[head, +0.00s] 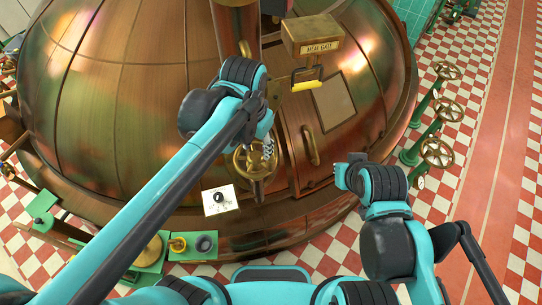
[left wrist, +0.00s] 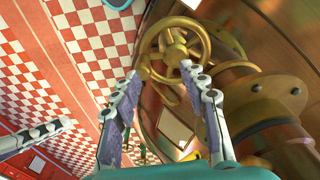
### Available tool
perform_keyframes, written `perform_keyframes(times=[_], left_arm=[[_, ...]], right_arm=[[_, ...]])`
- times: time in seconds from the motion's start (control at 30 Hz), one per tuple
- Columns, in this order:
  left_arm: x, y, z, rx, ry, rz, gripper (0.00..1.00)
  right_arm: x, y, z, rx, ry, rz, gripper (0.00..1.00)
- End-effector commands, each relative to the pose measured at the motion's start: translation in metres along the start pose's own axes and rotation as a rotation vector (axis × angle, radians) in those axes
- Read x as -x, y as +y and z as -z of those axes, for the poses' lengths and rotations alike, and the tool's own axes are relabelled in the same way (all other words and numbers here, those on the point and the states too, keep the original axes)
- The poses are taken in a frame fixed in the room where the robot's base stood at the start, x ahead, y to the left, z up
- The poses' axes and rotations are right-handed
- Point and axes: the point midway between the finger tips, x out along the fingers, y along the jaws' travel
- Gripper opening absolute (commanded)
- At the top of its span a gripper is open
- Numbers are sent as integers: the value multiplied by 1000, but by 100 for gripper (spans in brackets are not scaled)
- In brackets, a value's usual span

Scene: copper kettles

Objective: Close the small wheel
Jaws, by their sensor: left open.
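The small brass wheel (head: 250,162) is mounted low on the front of the copper kettle. In the left wrist view the wheel (left wrist: 178,38) shows its rim and spokes just beyond my fingertips. My left gripper (head: 268,147) is at the wheel's upper right side in the head view and partly covers it. In the left wrist view my left gripper (left wrist: 160,72) has its two fingers spread apart, with the rim close to the tips. I cannot tell whether they touch. My right gripper (head: 347,170) hangs to the right, away from the wheel; its fingers are mostly hidden.
The copper kettle (head: 130,110) fills the left and middle. A brass "MEAL GATE" box (head: 312,36) with a yellow handle (head: 306,78) sits above. A white card (head: 220,200) is left of the wheel. Several brass wheels on green posts (head: 437,152) stand right on the checkered floor.

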Motion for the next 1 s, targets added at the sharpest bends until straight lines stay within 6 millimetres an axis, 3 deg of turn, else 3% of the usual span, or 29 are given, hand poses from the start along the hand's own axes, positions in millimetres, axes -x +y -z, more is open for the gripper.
perform_keyframes(times=[0.1, 0.23, 0.37, 0.7, 1.0], left_arm=[[-2, 20, 17, -80, -71, -18, 44], [-5, 29, 22, -116, -106, -25, 44], [-18, 30, 21, -120, -110, -26, 44], [-70, 30, 16, -118, -108, -26, 44], [-82, 31, 14, -117, -108, -26, 44]], right_arm=[[0, 0, 0, 0, 0, 0, 0], [0, 0, 0, 0, 0, 0, 0], [-1, 0, 0, 0, 0, 0, 0], [-3, 0, -2, 0, 0, 0, 0], [-4, 0, -3, 0, 0, 0, 0]])
